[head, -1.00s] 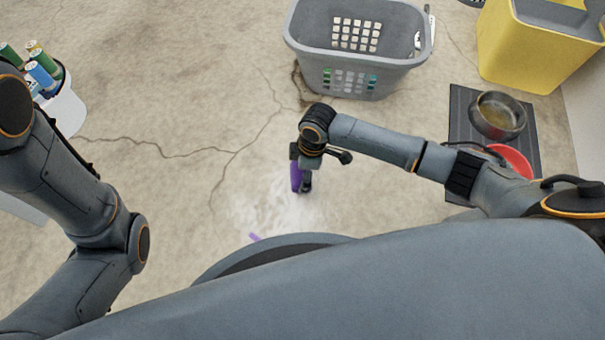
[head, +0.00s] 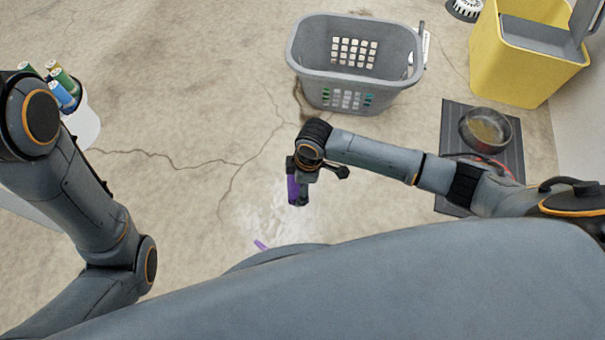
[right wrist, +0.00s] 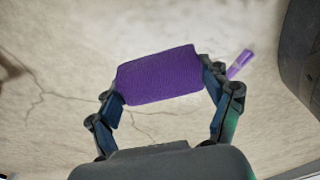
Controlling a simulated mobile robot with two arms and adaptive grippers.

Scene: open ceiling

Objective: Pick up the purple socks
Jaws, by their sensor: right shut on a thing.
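The purple socks (head: 293,188) are a knitted purple bundle held up by my right gripper (head: 301,198), over the floor in the middle of the head view. In the right wrist view the socks (right wrist: 160,75) fill the space between the two fingers, which are shut on them from both sides. My left arm shows at the left of the head view, but its gripper is outside the picture.
A thin purple thing (head: 262,245) lies on the cracked concrete floor; it also shows in the wrist view (right wrist: 240,64). A grey laundry basket (head: 312,88) stands beyond my gripper. A metal bowl (head: 486,130) on a dark mat and a yellow bin (head: 515,65) are at right.

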